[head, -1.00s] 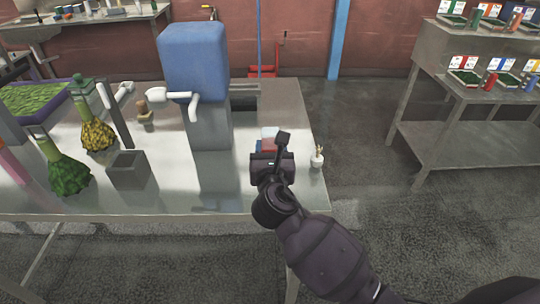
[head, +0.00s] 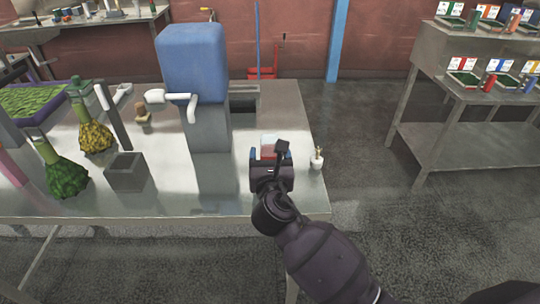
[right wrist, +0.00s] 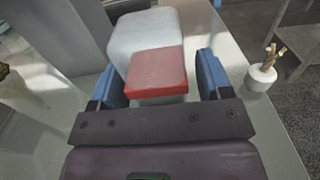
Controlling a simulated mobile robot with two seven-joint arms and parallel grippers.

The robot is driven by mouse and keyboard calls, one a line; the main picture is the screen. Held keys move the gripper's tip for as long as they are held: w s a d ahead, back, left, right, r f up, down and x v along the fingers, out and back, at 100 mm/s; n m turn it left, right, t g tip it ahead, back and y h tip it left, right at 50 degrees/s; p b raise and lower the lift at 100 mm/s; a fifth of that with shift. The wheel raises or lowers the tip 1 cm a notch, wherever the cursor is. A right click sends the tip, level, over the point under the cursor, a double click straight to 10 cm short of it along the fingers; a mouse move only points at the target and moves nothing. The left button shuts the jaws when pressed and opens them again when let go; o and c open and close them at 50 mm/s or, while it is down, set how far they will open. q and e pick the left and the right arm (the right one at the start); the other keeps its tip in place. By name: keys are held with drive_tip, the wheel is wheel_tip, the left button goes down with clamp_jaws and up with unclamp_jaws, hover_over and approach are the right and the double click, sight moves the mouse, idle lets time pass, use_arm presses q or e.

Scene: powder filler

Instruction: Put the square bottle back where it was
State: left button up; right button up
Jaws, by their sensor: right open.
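The square bottle (head: 268,148) stands on the steel table near its right end. In the right wrist view it is a pale block (right wrist: 145,38) with a red part (right wrist: 157,72) nearest the camera. My right gripper (head: 270,157) is over the near side of the bottle. In the right wrist view its blue fingers (right wrist: 159,78) are open, one on each side of the red part, with gaps showing. The bottle's base is hidden. My left gripper is not in view.
A blue-topped powder filler (head: 193,65) stands left of the bottle. A small white pot (head: 317,161) is close to the right, by the table's edge; it also shows in the right wrist view (right wrist: 261,77). A grey square container (head: 126,171) and flasks stand at left.

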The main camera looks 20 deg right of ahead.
drive_tip(key=shift+r, duration=0.15)
drive_tip(key=v, duration=1.2)
drive_tip(key=shift+p, duration=0.4)
drive_tip(key=s+d+f+m+g, duration=0.1)
drive_tip(key=d+m, duration=0.1)
drive_tip(key=m, duration=0.1)
drive_tip(key=s+d+f+m+g, duration=0.1)
drive_tip(key=d+f+m, duration=0.1)
drive_tip(key=m, duration=0.1)
drive_tip(key=s+d+f+m+g, duration=0.1)
drive_tip(key=d+m+g, duration=0.1)
drive_tip(key=shift+s+f+m+h, duration=0.25)
drive_tip(key=shift+f+m+h, duration=0.15)
drive_tip(key=s+d+f+m+g+y, duration=0.2)
drive_tip(key=s+d+f+m+g, duration=0.1)
drive_tip(key=s+m, duration=0.45)
drive_tip(key=s+d+f+m+g+y, duration=0.1)
drive_tip(key=s+d+f+m+g, duration=0.1)
drive_tip(key=s+m+g, duration=0.35)
drive_tip(key=s+d+f+m+g+y, duration=0.25)
drive_tip(key=s+m, duration=0.45)
drive_tip(key=m, duration=0.4)
drive_tip(key=w+f+n+t, duration=0.1)
drive_tip(key=w+f+t, duration=0.6)
drive_tip(key=f, duration=0.4)
drive_tip(key=shift+w+d+t, duration=0.15)
drive_tip(key=shift+d+t, duration=0.05)
drive_tip(key=shift+t, duration=0.7)
